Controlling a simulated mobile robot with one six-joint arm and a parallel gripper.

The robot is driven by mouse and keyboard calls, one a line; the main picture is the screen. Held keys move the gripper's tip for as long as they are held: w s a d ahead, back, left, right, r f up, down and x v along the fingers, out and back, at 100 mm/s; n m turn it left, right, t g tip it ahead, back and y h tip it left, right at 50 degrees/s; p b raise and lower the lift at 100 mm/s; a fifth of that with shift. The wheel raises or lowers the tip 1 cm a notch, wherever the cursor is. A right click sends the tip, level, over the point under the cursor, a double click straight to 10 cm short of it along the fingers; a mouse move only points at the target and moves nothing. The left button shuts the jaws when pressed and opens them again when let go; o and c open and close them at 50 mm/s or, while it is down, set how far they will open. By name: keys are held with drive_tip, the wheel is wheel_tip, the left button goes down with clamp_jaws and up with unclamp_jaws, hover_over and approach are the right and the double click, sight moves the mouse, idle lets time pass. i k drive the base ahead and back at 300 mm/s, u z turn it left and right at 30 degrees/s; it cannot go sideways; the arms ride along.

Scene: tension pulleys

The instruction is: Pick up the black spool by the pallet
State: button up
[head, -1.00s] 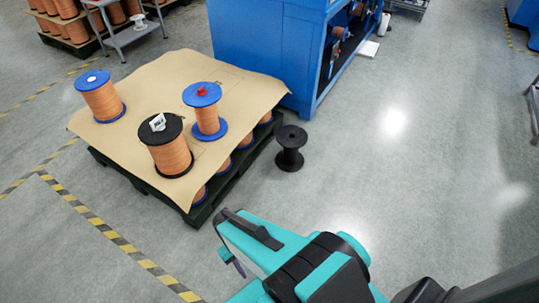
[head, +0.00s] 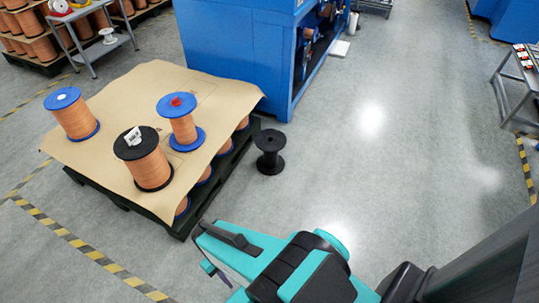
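The black spool (head: 270,152) is empty and stands upright on the grey floor, just right of the pallet (head: 205,205). The dark pallet carries copper-wound spools under a brown paper sheet (head: 115,95). My teal and black arm reaches in from the bottom right, and its end lies in front of the pallet's near corner, short of the black spool. My gripper's fingertips do not show clearly, so its opening cannot be made out. Nothing touches the black spool.
On the paper stand a black-flanged copper spool (head: 149,168) and two blue-flanged ones (head: 184,130) (head: 74,116). A blue machine (head: 235,55) stands behind the pallet. A grey cart (head: 518,85) is at the right. The floor right of the black spool is clear.

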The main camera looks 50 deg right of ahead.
sight(270, 140)
drive_tip(key=z, duration=0.3)
drive_tip(key=i, duration=1)
drive_tip(key=u, duration=0.3)
